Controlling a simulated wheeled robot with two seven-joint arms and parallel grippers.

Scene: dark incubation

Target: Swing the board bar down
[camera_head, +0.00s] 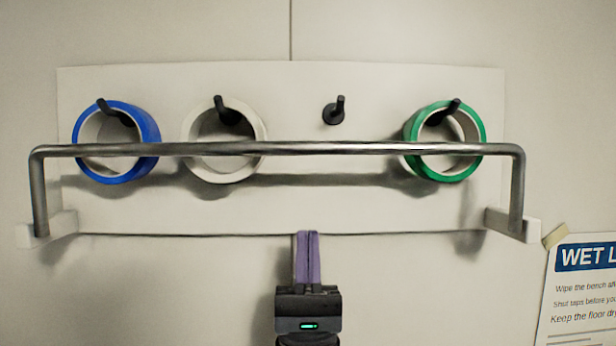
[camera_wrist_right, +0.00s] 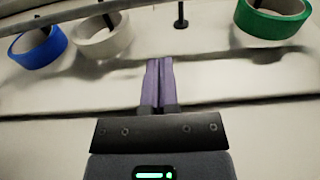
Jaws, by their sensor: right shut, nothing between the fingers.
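The board bar (camera_head: 300,148) is a grey metal rail that runs across the front of a pale board (camera_head: 300,215). It is raised, its two side arms standing up from white brackets at the lower corners. The bar also shows at the top left of the right wrist view (camera_wrist_right: 50,17). My right gripper (camera_head: 307,236) is shut and empty, with purple fingers pointing up at the board's lower edge, below the bar and apart from it. The fingers also show in the right wrist view (camera_wrist_right: 158,62). My left gripper is not in view.
A blue ring (camera_head: 148,125), a white ring (camera_head: 191,127) and a green ring (camera_head: 479,125) hang on black pegs behind the bar. One peg (camera_head: 333,112) is bare. A paper sign (camera_head: 580,300) is taped to the wall at the lower right. The wall below the board is otherwise clear.

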